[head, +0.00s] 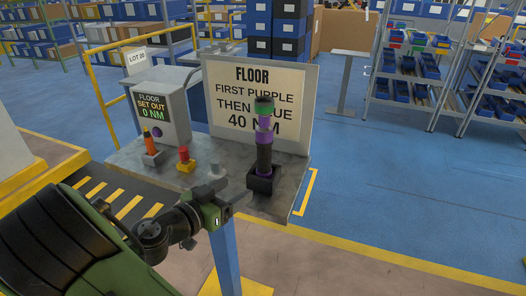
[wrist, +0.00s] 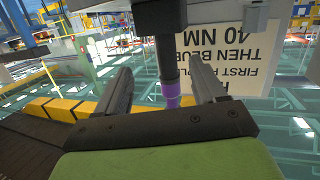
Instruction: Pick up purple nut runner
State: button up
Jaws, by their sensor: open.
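The purple nut runner (head: 264,155) stands upright in a dark square holder (head: 263,181) on the grey bench. It has a black body with purple bands and a green collar near its dark top. My gripper's wrist end (head: 213,212) is low at the bench's front edge, left of the tool. In the wrist view, which is upside down, my open fingers (wrist: 161,70) show with the dark tool and its purple band (wrist: 171,96) in line between them. Neither finger visibly touches it, and I cannot tell whether the tool is within their reach.
A sign (head: 293,85) reading "first purple then blue 40 NM" stands behind the tool. A grey control box (head: 160,105) shows 0 NM. A red button (head: 185,160), an orange-topped item (head: 150,143) and a grey post (head: 217,174) also stand on the bench.

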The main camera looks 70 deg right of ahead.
aim_at(268, 150)
jog(key=s+d+p, duration=0.1)
jog(key=d, duration=0.4)
jog(key=s+d+r+h+p, duration=0.1)
jog(key=s+d+p, duration=0.1)
jog(key=d, duration=0.3)
jog(key=s+d+r+h+p, duration=0.1)
jog(key=s+d, duration=0.1)
jog(key=d, duration=0.3)
jog(key=shift+d+r+p, duration=0.2)
jog(key=shift+d+p, duration=0.1)
jog(key=shift+p, duration=0.05)
jog(key=shift+a, duration=0.15)
jog(key=shift+c, duration=0.2)
